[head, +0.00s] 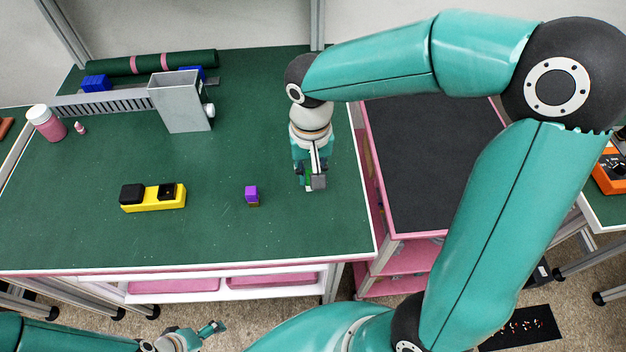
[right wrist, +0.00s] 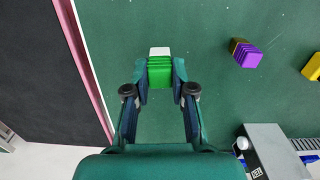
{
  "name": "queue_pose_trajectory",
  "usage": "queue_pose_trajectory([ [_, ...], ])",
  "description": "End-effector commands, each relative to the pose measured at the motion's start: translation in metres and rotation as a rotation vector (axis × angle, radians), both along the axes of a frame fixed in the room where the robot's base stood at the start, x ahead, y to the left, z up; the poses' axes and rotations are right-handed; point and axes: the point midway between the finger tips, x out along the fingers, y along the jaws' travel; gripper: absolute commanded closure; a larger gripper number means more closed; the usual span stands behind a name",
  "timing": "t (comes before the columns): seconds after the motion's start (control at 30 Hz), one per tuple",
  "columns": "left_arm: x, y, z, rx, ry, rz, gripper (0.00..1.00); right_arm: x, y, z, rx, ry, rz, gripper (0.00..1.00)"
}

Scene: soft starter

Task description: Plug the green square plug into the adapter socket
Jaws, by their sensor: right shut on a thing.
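The green square plug (right wrist: 160,74) is held between the fingertips of my right gripper (right wrist: 160,84) in the right wrist view; a pale block shows at its far end. In the head view my right gripper (head: 312,182) hangs over the right part of the green table, and only a sliver of green shows there. The yellow adapter (head: 152,204), with two black blocks on top, lies well to the left on the table. Its yellow end (right wrist: 314,68) shows at the right edge of the wrist view. My left gripper (head: 213,328) is low, in front of the table; its jaws are too small to read.
A purple plug (head: 251,192) stands between the adapter and my right gripper. A grey metal box (head: 182,105) stands behind, with a slotted rail (head: 105,103) beside it. A pink bottle (head: 47,124) stands at the left. The table's front middle is clear.

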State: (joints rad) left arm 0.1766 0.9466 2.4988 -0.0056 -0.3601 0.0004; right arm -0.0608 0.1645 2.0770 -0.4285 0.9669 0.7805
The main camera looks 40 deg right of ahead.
Motion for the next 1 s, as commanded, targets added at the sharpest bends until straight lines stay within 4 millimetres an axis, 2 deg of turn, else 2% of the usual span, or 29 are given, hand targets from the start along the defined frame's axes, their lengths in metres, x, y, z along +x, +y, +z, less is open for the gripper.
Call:
queue_pose_trajectory([
  [0.7, 0.0, 0.0, 0.023, 0.0, 0.0, 0.0, 0.19, 0.0, 0.0, 0.03, 0.0, 0.0, 0.001, 1.0],
  [1.0, 0.0, 0.0, 0.024, 0.0, 0.0, 0.0, 0.19, 0.0, 0.0, 0.031, 0.0, 0.0, 0.001, 1.0],
])
